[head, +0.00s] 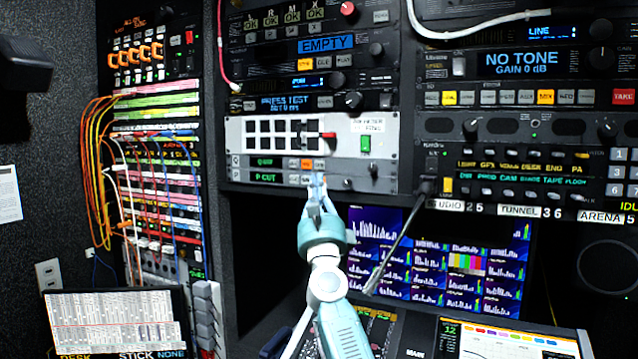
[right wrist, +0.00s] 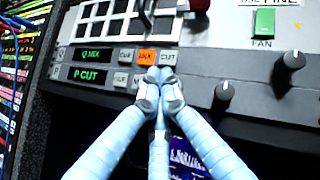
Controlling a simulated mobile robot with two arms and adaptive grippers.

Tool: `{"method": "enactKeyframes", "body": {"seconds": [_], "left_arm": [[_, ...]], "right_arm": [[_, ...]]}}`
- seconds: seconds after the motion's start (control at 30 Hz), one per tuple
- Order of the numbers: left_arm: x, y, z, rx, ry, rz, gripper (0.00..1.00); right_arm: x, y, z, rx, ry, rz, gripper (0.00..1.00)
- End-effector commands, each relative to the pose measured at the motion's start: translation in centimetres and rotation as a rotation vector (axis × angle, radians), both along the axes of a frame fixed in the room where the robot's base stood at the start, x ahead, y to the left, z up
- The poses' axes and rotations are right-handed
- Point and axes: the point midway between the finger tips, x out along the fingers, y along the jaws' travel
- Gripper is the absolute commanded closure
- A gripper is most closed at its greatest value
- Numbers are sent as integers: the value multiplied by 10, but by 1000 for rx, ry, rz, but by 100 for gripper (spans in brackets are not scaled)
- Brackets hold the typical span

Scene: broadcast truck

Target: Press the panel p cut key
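Panel P is the lower row of a grey rack unit, with a green "P CUT" display (head: 265,177) that also shows in the right wrist view (right wrist: 88,75). The cut key is not clearly visible; the fingertips cover the row's right end. My right gripper (head: 316,181) is shut and empty, its fingertips together over that end in the right wrist view (right wrist: 158,76). Whether they touch a key I cannot tell. My left gripper is not in view.
Just above is the Q row with a lit orange key (right wrist: 147,57) and a CUT key (right wrist: 168,57). A dark knob (right wrist: 223,91) lies to the right. A red-handled lever (head: 328,135) and a green fan switch (head: 366,144) sit higher. Screens (head: 440,255) stand below right.

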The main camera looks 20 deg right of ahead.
Motion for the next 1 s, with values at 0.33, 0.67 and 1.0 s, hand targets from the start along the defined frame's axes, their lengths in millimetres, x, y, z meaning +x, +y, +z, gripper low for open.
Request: {"method": "enactKeyframes", "body": {"seconds": [0.33, 0.67, 1.0], "left_arm": [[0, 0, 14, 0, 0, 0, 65], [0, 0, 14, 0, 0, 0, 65], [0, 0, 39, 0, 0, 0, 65]], "right_arm": [[-8, 9, 1, 1, 1, -1, 100], [-10, 10, -1, 1, 0, -1, 100], [-26, 30, 3, 1, 2, 1, 100]]}}
